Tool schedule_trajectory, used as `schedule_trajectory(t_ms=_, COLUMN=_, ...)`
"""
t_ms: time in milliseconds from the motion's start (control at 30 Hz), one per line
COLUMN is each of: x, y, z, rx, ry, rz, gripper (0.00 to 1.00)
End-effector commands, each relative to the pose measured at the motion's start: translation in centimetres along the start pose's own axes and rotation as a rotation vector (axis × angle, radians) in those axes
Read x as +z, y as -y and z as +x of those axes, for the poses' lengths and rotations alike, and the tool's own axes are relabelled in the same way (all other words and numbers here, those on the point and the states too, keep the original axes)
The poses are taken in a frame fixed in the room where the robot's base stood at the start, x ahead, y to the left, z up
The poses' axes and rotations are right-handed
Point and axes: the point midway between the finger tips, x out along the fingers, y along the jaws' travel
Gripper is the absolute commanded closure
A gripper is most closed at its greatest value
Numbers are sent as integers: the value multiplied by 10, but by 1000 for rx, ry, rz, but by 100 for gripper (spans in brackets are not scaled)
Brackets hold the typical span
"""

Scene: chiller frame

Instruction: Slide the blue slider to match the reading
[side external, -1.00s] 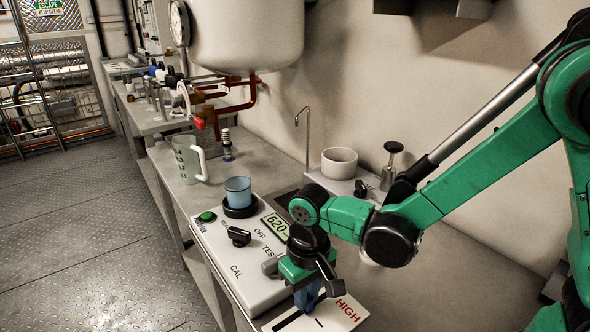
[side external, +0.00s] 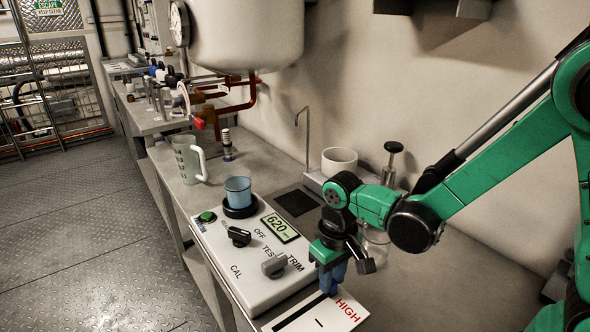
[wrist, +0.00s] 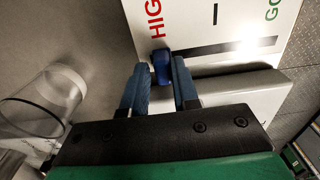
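The blue slider (wrist: 162,67) sits at the HIGH end of a dark slot (wrist: 215,50) on a white scale panel (wrist: 235,15). In the wrist view my gripper (wrist: 161,62) is open, with one blue finger on each side of the slider and small gaps showing. In the side view my gripper (side external: 333,280) points down beside the red HIGH label, and its fingers mostly hide the slider. The display (side external: 279,228) reads 620; the small text beside it is too small to read.
The white control box (side external: 255,280) has a black knob (side external: 238,236), a grey knob (side external: 274,264) and a green button (side external: 208,217). A blue beaker (side external: 238,190) stands on a dark round base.

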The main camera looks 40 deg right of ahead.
Motion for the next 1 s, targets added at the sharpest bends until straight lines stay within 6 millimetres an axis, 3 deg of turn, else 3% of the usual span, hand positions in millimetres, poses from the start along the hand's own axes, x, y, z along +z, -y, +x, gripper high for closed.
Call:
schedule_trajectory(t_ms=33, x=-1, y=-3, z=0, rx=8, ry=-2, rz=6, gripper=65)
schedule_trajectory(t_ms=100, x=0, y=-2, z=0, rx=7, ry=-2, rz=5, gripper=50)
schedule_trajectory(t_ms=467, x=0, y=-1, z=-3, rx=4, ry=-1, rz=3, gripper=50)
schedule_trajectory(t_ms=1000, x=0, y=-2, z=-55, rx=5, ry=-1, rz=4, gripper=50)
